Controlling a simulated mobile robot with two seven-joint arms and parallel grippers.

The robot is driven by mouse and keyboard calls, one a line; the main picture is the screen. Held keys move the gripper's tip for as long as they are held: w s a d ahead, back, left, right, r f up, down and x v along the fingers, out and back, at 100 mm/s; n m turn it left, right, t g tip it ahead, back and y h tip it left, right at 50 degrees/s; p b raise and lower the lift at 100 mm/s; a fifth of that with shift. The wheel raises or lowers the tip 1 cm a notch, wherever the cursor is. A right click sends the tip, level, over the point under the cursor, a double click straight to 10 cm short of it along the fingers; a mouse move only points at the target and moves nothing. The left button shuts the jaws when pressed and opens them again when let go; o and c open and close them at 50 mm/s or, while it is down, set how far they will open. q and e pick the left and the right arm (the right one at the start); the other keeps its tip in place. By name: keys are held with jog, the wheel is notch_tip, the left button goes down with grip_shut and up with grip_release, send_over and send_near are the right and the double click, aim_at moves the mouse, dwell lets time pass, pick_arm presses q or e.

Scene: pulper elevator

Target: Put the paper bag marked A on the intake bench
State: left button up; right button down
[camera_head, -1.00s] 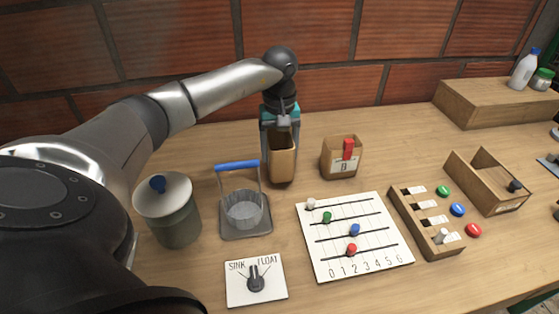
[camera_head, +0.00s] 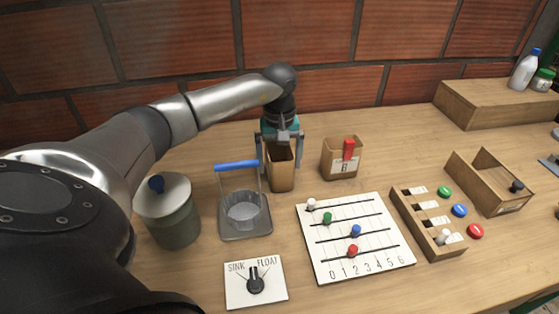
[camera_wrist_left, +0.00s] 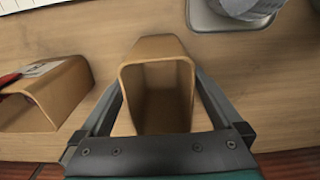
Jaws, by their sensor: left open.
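A tan, open-topped paper bag (camera_head: 281,172) stands upright on the wooden bench (camera_head: 400,165), right of the wire-handled beaker. No letter shows on its visible sides, so I cannot read whether it is marked A. My left gripper (camera_head: 280,137) is over this bag, open, with a finger on either side of it. In the left wrist view the bag (camera_wrist_left: 157,75) shows its open mouth between the spread fingers. A second paper bag (camera_head: 341,161) with a red clip and a small label stands to the right. My right gripper is out of view.
A lidded canister (camera_head: 168,215) and a beaker (camera_head: 243,208) on a tray stand left. A dial plate (camera_head: 238,295), slider board (camera_head: 320,255), slotted wooden block (camera_head: 410,218) and wooden tray (camera_head: 490,190) lie in front and right. A raised wooden box (camera_head: 490,105) stands back right.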

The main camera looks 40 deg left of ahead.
pick_arm(q)
jog(key=shift+r, duration=0.3)
notch_tip(320, 180, up, 12)
jog(key=p, duration=0.2)
jog(key=shift+f+p, duration=0.15)
jog(key=shift+p, duration=0.15)
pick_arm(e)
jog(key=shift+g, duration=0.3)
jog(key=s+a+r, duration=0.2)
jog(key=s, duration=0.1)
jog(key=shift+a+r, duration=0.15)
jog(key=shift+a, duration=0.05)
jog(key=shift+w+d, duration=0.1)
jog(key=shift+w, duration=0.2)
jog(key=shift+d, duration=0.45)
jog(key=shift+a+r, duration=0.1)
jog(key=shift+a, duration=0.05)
